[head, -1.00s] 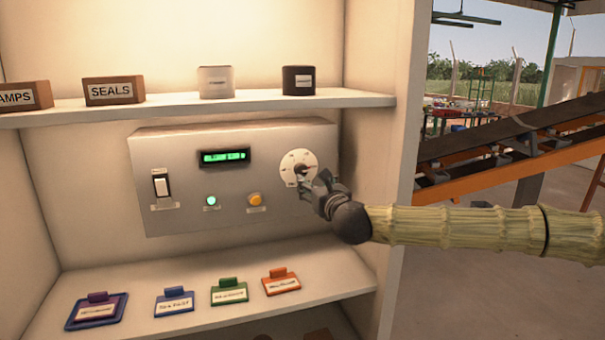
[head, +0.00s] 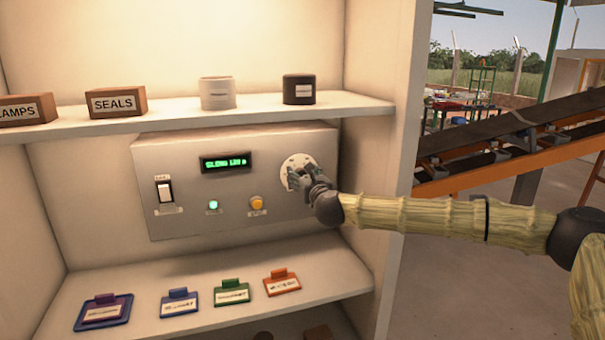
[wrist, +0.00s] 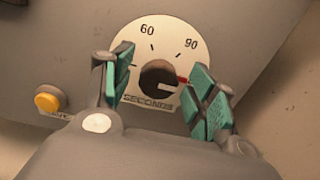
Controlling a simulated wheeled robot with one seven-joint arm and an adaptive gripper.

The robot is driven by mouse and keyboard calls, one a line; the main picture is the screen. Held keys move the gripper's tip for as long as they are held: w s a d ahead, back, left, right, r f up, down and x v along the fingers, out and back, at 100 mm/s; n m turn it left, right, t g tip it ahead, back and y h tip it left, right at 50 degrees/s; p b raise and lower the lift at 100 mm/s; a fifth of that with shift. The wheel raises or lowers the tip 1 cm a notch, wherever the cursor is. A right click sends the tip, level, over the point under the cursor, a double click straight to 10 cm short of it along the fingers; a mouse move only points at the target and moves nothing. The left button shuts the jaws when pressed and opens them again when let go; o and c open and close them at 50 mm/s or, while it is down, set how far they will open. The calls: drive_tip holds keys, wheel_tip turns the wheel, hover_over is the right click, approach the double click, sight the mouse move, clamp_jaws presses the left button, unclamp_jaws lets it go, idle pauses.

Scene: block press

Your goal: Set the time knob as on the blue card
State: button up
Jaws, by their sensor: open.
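The time knob (wrist: 160,77) is a dark round knob on a pale dial (wrist: 152,38) marked 60, 90 and SECONDS in the wrist view. A red pointer mark at its right side points right, below the 90. The dial also shows on the grey panel in the head view (head: 293,162), partly covered by my gripper (head: 303,178). In the wrist view my gripper (wrist: 163,70) is open, with one green-padded finger on each side of the knob. I cannot tell whether they touch it. The blue card (head: 179,303) stands on the lower shelf; its writing is too small to read.
The grey panel (head: 225,218) has a lit green display (head: 225,162), a white switch (head: 164,191), a green light (head: 213,206) and a yellow button (head: 257,203). Purple (head: 103,312), green (head: 231,292) and orange (head: 281,282) cards flank the blue one. The cabinet's right wall (head: 395,200) is close to my arm.

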drive_tip(key=shift+c, duration=0.5)
drive_tip(key=c, duration=0.9)
